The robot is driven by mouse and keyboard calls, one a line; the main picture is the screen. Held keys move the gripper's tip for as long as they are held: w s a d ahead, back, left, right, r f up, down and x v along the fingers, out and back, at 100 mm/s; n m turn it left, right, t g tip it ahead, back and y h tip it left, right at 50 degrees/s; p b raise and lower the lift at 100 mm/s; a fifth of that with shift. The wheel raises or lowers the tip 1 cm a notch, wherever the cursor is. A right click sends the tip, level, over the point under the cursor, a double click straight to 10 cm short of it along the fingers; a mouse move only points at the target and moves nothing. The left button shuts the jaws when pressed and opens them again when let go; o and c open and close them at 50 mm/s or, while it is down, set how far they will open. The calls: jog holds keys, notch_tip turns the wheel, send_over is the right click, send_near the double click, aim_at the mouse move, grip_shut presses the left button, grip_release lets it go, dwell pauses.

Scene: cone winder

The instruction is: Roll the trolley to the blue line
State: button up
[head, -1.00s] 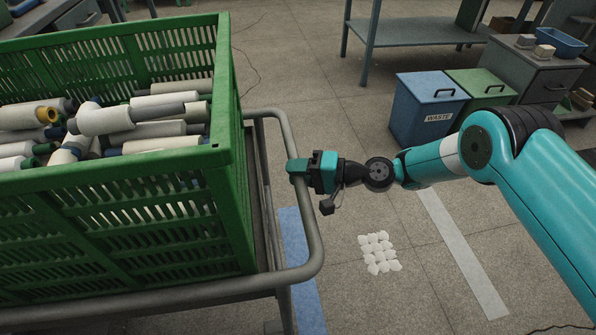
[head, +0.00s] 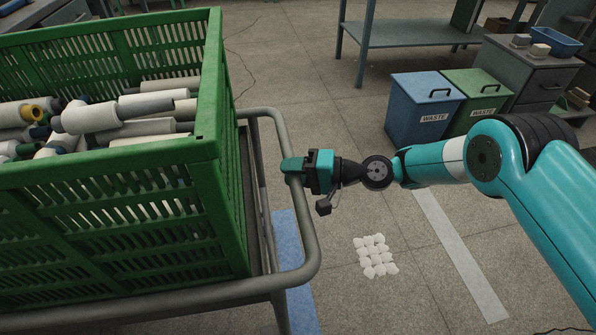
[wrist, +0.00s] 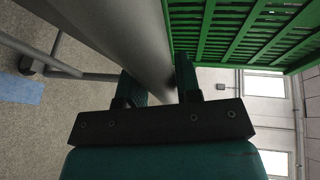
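The trolley (head: 303,274) is a grey tubular frame at the left of the head view, carrying a green crate. My gripper (head: 291,171) is at the upright part of its right-hand rail. In the wrist view my gripper (wrist: 160,88) has one finger on each side of the grey rail (wrist: 150,45), closed around it. The blue line (head: 285,232) is a flat strip on the floor under the trolley's right end. The rail and a leg cover part of it. A piece of blue strip also shows at the left of the wrist view (wrist: 22,89).
The green crate (head: 224,200) holds several yarn cones (head: 95,118). A blue waste bin (head: 420,115) and a green one (head: 480,88) stand back right, near a grey cabinet (head: 538,85). A white floor line (head: 455,250) and a white patch (head: 376,257) lie on open floor.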

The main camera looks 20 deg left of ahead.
jog(key=o, duration=0.3)
jog(key=shift+d, duration=0.1)
jog(key=shift+o, duration=0.2)
jog(key=shift+w, duration=0.1)
jog(key=p+v, duration=0.2)
jog(key=v, duration=1.5)
jog(key=shift+d, duration=0.2)
jog(key=shift+r, duration=0.15)
